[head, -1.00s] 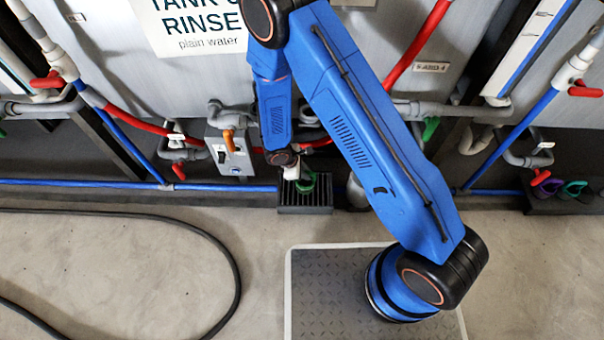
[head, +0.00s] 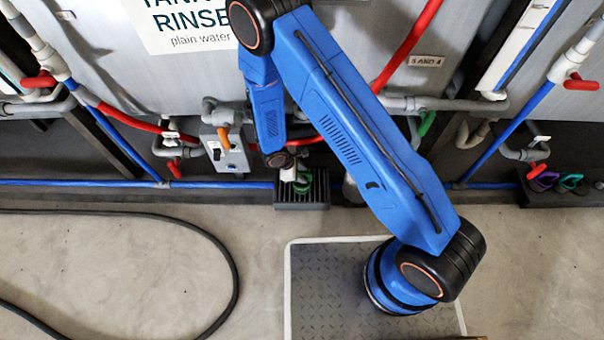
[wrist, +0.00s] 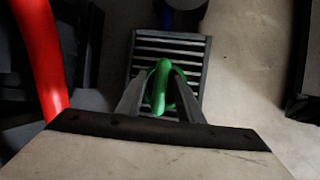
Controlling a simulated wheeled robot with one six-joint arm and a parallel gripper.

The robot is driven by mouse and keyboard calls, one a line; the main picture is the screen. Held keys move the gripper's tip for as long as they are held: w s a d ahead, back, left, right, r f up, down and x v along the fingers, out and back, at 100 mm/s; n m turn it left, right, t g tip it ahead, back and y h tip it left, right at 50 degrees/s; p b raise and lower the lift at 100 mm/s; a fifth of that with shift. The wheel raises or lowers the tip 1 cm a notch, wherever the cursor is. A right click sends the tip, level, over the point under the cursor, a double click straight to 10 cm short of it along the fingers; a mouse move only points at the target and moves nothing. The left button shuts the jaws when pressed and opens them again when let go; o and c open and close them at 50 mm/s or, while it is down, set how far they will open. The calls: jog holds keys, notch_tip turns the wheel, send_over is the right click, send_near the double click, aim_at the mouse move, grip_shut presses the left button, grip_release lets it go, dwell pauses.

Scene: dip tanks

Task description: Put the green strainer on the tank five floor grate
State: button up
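The green strainer (head: 303,187) is at the slotted dark floor grate (head: 302,204), below the tank marked rinse. In the wrist view the strainer's green loop (wrist: 161,88) stands between the two grey fingers of my gripper (wrist: 161,76), which appear shut on it. The grate's slats (wrist: 172,45) show around and beyond the loop. My gripper (head: 290,177) is low over the grate in the head view. Whether the strainer's underside touches the slats is hidden.
A grey box with an orange handle (head: 224,132) and red and blue pipes stand left of the grate. A dark rack with purple and teal strainers (head: 556,183) is at the far right. A black hose (head: 232,262) lies on the floor at left. The concrete floor in front is mostly clear.

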jog(key=shift+r, duration=0.1)
jog(key=v, duration=1.2)
dwell(0.4)
